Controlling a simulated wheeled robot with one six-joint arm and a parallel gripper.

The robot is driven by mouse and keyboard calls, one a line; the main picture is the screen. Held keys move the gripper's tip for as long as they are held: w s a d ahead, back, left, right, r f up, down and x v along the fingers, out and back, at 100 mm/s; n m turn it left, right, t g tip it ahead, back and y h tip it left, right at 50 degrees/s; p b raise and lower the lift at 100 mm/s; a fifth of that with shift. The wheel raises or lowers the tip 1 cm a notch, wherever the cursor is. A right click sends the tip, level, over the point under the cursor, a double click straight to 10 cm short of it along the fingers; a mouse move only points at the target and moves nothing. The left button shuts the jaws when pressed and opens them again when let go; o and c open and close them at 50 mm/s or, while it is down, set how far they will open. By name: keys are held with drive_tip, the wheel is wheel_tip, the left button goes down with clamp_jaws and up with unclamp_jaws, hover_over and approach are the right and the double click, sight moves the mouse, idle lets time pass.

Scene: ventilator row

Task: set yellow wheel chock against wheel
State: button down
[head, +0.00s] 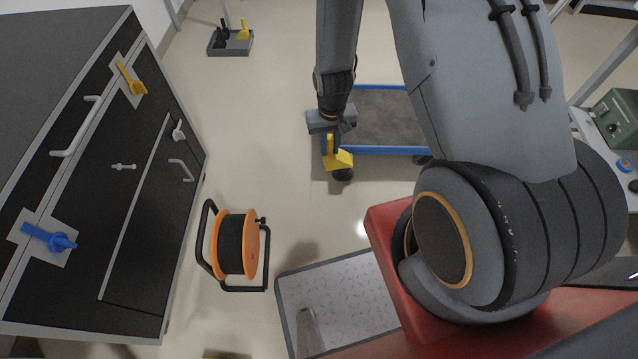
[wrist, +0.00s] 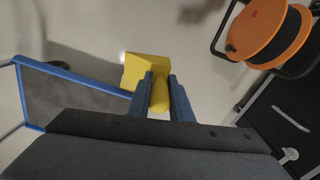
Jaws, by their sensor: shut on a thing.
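The yellow wheel chock (head: 340,160) is in my gripper (head: 330,142), low near the floor. In the wrist view my gripper (wrist: 158,92) has its two blue fingers shut on the grip of the chock (wrist: 146,68), and the wedge sticks out beyond the fingertips. I cannot tell whether the chock touches the wheel or the floor.
An orange cable reel (head: 236,245) stands on the floor to the left, before a dark cabinet (head: 85,190). Open floor (head: 250,130) lies between reel and cart.

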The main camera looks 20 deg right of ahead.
drive_tip(key=w+f+m+b, duration=0.1)
drive_tip(key=w+f+b, duration=0.4)
drive_tip(key=w+b, duration=0.55)
drive_tip(key=w+f+m+b, duration=0.1)
drive_tip(key=w+f+b, duration=0.6)
drive_tip(key=b, duration=0.6)
drive_tip(key=shift+m, duration=0.3)
drive_tip(key=f+b, duration=0.4)
drive_tip(key=f, duration=0.5)
drive_tip(key=w+f+b, duration=0.1)
drive_tip(key=f+b, duration=0.2)
drive_tip(key=f, duration=0.6)
drive_tip(key=f+b, duration=0.4)
drive_tip(key=f, duration=0.5)
drive_tip(key=shift+w+b, duration=0.15)
drive_tip(key=shift+b, duration=0.2)
drive_tip(key=shift+r, duration=0.15)
drive_tip(key=c, duration=1.6)
unclamp_jaws()
